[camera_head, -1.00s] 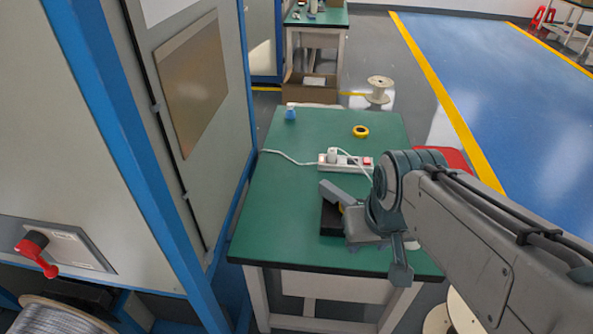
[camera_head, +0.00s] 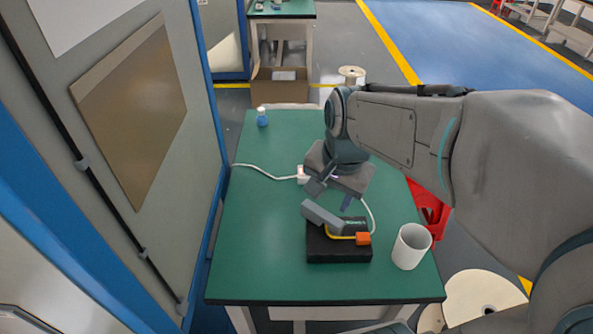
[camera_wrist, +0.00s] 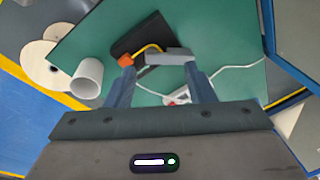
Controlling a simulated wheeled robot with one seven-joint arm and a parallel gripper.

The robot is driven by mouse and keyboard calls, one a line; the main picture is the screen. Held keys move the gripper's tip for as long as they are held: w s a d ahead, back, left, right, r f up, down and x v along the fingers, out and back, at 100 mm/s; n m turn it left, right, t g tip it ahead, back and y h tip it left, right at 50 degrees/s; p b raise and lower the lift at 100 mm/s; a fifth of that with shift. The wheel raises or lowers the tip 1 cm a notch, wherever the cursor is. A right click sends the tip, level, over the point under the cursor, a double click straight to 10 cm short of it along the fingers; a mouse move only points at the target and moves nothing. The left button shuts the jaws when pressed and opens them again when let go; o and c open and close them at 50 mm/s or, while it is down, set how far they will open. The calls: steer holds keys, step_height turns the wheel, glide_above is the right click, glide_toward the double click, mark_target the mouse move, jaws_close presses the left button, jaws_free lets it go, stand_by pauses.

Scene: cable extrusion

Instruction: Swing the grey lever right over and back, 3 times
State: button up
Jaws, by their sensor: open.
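The grey lever (camera_head: 322,214) is a short flat bar on a black base (camera_head: 340,252) near the front of the green table; its end points to the upper left. An orange block (camera_head: 363,239) and a yellow cable (camera_head: 338,237) are at its right end. My gripper (camera_head: 332,195) is just behind and above the lever, fingers apart and pointing down. In the wrist view the lever (camera_wrist: 170,56) lies just beyond the fingertips of my gripper (camera_wrist: 160,71), apparently with nothing between them. I cannot tell whether a finger touches it.
A white cup (camera_head: 411,246) stands right of the base. A white power strip (camera_wrist: 178,96) lies behind it, mostly hidden by my arm in the head view. A blue bottle (camera_head: 262,117) stands at the back left. A cabinet (camera_head: 130,110) borders the left.

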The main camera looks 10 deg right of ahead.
steer(key=w+f+m+g, duration=0.1)
steer(key=w+f+m, duration=0.2)
steer(key=w+m, duration=0.55)
steer(key=m+g+b, duration=0.1)
steer(key=m, duration=1.1)
glide_above(307, 203)
step_height(307, 203, down, 6)
step_height(307, 203, down, 14)
steer(key=shift+r, duration=0.1)
jaws_close()
